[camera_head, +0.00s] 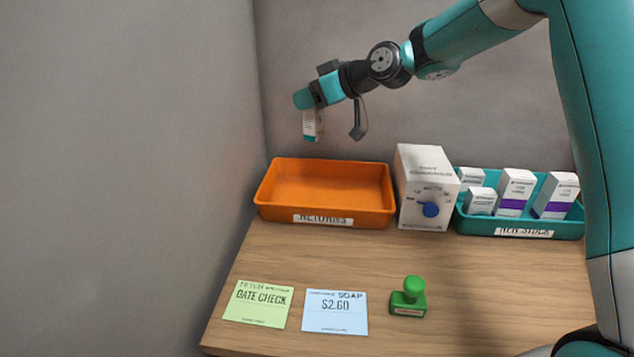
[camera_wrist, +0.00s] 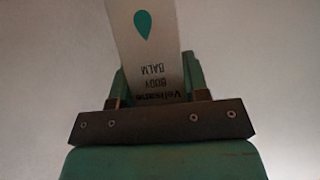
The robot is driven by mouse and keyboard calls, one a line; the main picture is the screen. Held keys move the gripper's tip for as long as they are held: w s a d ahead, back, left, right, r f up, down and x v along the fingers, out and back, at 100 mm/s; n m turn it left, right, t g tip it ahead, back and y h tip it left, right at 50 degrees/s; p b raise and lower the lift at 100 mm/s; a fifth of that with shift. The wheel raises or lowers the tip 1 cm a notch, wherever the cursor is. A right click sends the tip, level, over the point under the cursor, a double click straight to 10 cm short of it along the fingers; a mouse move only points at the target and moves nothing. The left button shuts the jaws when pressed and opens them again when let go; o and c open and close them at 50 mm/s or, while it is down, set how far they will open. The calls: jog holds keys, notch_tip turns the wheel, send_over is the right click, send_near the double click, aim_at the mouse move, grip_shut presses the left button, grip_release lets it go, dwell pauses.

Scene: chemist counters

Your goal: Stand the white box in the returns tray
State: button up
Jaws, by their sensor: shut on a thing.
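My gripper (camera_head: 308,110) is shut on a white box (camera_head: 314,124) and holds it in the air above the back left of the orange returns tray. In the wrist view the white box (camera_wrist: 147,45) shows a teal drop and the words "Body Balm", upside down, between the two fingers of my gripper (camera_wrist: 158,90). In the head view the fingers hide the box's upper part. The orange returns tray (camera_head: 322,217) stands on the wooden counter with a "RETURNS" label on its front, and its visible inside is empty.
A white box-shaped device (camera_head: 420,180) with a blue knob stands right of the returns tray. Beyond it is a teal tray (camera_head: 470,222) holding several boxes. A green card (camera_head: 258,303), a blue card (camera_head: 336,312) and a green stamp (camera_head: 409,296) lie nearer the front. A grey wall is close on the left.

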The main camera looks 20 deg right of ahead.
notch_tip(320, 180, down, 16)
jog(key=shift+f+p, duration=0.25)
jog(key=shift+p, duration=0.1)
jog(key=shift+f, duration=0.2)
jog(key=o, duration=0.9)
jog(key=shift+r, duration=0.1)
